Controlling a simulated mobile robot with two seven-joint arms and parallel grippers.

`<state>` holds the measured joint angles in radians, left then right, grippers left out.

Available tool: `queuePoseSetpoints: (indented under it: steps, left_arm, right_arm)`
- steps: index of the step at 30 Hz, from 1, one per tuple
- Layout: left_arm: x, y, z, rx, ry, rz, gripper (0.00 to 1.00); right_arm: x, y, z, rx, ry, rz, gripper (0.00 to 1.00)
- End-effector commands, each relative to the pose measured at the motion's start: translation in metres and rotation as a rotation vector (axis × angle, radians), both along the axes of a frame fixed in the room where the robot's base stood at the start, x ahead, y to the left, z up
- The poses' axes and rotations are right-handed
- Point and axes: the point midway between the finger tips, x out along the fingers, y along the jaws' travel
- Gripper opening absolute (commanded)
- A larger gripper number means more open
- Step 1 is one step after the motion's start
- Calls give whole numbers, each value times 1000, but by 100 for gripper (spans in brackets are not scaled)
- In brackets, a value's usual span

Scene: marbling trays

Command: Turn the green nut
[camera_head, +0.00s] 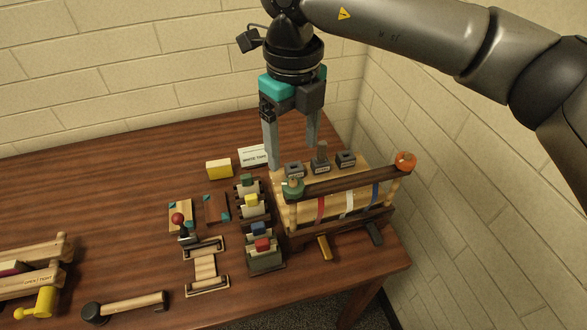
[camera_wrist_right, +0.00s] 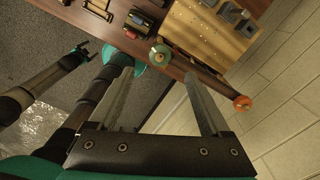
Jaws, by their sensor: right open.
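The green nut (camera_head: 293,188) sits at the left end of the dark top bar (camera_head: 345,180) of a wooden frame on the table. In the right wrist view the green nut (camera_wrist_right: 160,57) shows beyond the fingertips, between them. My right gripper (camera_head: 292,157) points down from above. Its two fingers are apart with nothing between them, and they are above and behind the nut, not visibly touching it. The gripper's fingers also show in the right wrist view (camera_wrist_right: 158,78).
An orange nut (camera_head: 405,161) sits at the bar's right end. Red, white and blue strips hang in the frame. Grey blocks (camera_head: 345,159) stand on the board behind it. Colored blocks on stands (camera_head: 252,203) are close on the left. A brick wall rises at the right.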

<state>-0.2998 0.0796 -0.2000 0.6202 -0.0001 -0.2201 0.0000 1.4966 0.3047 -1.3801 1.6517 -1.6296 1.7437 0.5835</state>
Motion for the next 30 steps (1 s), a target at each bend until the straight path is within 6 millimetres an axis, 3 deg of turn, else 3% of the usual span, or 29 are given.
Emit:
queuePoseSetpoints:
  steps: [3,10,30]
  left_arm:
    - [0,0,-4,0,0,0,82]
    - [0,0,-6,0,0,0,82]
    - [0,0,-8,0,0,0,82]
  right_arm:
    - [1,1,27,1,-3,-1,81]
    - [0,0,57,0,0,-1,81]
    - [1,-1,62,5,3,8,82]
